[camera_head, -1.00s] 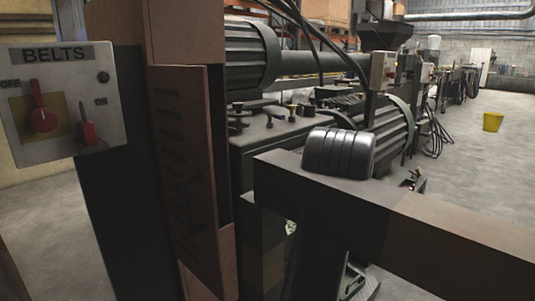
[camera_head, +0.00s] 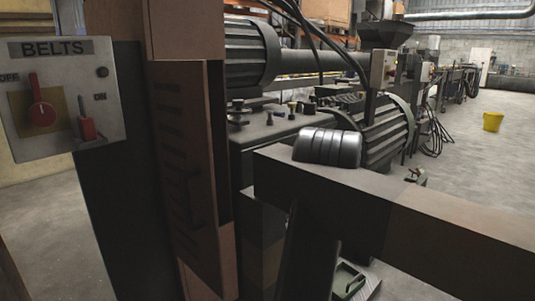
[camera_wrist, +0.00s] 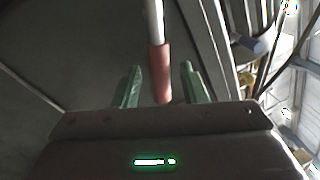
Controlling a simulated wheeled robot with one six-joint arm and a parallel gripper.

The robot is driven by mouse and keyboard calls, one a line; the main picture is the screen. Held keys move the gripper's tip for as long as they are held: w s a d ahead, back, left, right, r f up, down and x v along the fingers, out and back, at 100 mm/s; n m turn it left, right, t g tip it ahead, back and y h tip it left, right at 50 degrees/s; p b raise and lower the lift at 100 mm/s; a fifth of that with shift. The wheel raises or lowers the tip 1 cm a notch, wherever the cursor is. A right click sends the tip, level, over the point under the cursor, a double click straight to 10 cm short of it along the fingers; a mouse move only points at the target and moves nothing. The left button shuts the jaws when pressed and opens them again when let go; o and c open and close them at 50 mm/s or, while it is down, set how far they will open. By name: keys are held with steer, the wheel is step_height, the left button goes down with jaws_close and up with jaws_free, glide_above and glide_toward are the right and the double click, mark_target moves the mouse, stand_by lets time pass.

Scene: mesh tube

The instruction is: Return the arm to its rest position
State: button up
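In the wrist view my gripper (camera_wrist: 158,87) shows two green fingers, spread apart. A red handle (camera_wrist: 160,75) on a pale metal rod lies between them in the picture, with dark gaps on both sides. I see no finger touching it, but its depth is unclear. In the head view the gripper's fingers cannot be made out with certainty. A ridged black rounded part (camera_head: 327,147) shows above a dark horizontal beam (camera_head: 400,205); I cannot tell whether it belongs to my arm.
A grey BELTS switch box (camera_head: 70,85) at left carries a red knob (camera_head: 41,115) turned towards OFF and a red-handled lever (camera_head: 87,128). A brown slatted panel (camera_head: 180,170) stands beside it. Machinery fills the middle. A yellow bucket (camera_head: 493,121) stands on open floor at right.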

steer(key=shift+x, duration=0.95)
steer(key=shift+s+m+p, duration=0.2)
steer(key=shift+m+p, duration=0.2)
steer(key=shift+p, duration=0.35)
steer(key=shift+s+f+m+p, duration=0.15)
steer(key=shift+f+m+p, duration=0.3)
steer(key=shift+m+p, duration=0.3)
